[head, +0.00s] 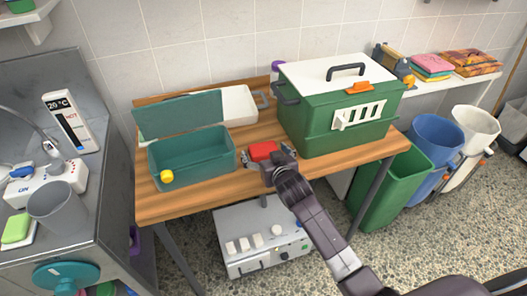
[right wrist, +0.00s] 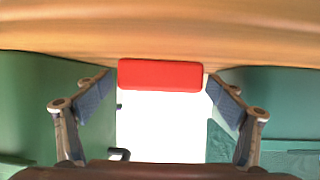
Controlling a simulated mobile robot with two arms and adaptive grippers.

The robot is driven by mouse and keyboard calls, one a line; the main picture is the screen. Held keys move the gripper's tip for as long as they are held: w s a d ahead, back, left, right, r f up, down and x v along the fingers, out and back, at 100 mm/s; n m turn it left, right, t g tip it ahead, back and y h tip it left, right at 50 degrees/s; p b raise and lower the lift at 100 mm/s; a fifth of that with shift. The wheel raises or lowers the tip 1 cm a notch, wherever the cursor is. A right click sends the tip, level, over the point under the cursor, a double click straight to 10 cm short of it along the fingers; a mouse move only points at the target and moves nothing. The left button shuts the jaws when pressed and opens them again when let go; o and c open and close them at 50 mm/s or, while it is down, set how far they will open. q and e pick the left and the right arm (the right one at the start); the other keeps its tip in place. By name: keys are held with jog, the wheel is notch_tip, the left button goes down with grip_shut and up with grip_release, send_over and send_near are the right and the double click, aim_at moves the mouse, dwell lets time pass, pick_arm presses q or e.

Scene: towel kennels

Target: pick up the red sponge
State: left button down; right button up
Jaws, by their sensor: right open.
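The red sponge (head: 262,151) lies on the wooden table (head: 195,197), between the teal open box and the green carrier. My right gripper (head: 266,162) is open at the sponge, its arm coming in from the lower right. In the right wrist view the red sponge (right wrist: 160,74) sits between the spread fingertips of the right gripper (right wrist: 160,88), with a small gap showing on each side. The gripper hides part of the sponge in the head view. My left gripper is not in view.
The teal box (head: 192,160) with raised lid stands left of the sponge, a yellow ball (head: 167,176) at its front. The green carrier (head: 340,115) with white top stands close on the right. A white container (head: 238,104) is behind. The table's front edge is near.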

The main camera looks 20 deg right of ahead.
jog(key=shift+c, duration=0.4)
jog(key=c, duration=0.9)
jog(key=shift+o, duration=0.2)
jog(key=shift+r, duration=0.1)
